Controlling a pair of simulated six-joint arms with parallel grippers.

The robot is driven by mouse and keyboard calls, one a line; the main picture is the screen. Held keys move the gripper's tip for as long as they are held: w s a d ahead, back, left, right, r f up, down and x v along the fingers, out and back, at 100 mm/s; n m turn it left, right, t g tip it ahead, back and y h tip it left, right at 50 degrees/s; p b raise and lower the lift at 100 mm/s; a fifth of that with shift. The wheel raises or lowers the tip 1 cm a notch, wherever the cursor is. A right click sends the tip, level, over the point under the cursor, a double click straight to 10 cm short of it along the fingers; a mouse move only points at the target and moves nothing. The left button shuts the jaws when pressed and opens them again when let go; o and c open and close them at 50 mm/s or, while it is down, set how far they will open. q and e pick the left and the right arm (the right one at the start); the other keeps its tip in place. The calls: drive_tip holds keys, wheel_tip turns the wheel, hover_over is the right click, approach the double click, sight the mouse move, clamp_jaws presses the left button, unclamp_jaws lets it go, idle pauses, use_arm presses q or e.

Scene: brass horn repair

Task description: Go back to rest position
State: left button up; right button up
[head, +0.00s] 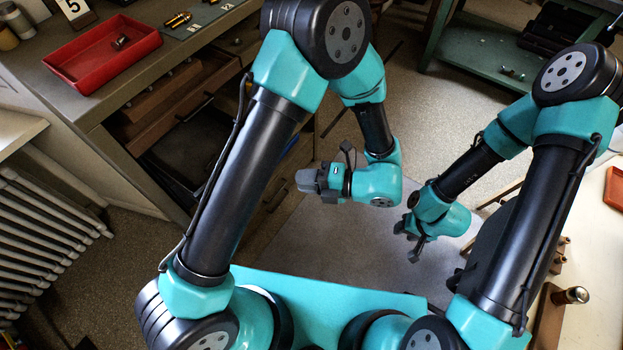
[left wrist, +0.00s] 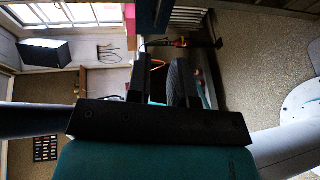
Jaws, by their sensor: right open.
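My left gripper (head: 308,181) hangs in the middle of the head view, in front of my body, pointing left. In the left wrist view its two dark fingers (left wrist: 162,78) stand apart with a gap between them, and I see nothing held. My right gripper (head: 409,243) is lower and to the right in the head view, pointing down and left over the grey floor area. Its fingers are spread and empty. Both arms are bent, with the grippers in the free space between the benches.
A red tray (head: 88,66) with a small metal piece stands on the left bench (head: 45,85), above wooden drawers. A radiator (head: 45,235) is at far left. A pale table (head: 597,240) with a wooden block is at right. A green cart (head: 470,75) stands behind.

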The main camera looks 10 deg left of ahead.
use_arm(q)
drive_tip(key=shift+d+r, duration=0.15)
drive_tip(key=shift+d, duration=0.55)
drive_tip(key=a+f, duration=0.2)
drive_tip(key=a, duration=1.3)
drive_tip(key=shift+w+a+f, duration=0.15)
drive_tip(key=shift+w+f, duration=0.05)
drive_tip(key=shift+f, duration=0.2)
drive_tip(key=shift+a+f, duration=0.15)
drive_tip(key=shift+a, duration=0.65)
drive_tip(key=s+d+r, duration=0.1)
drive_tip(key=d, duration=0.9)
drive_tip(key=shift+r, duration=0.2)
idle(1.4)
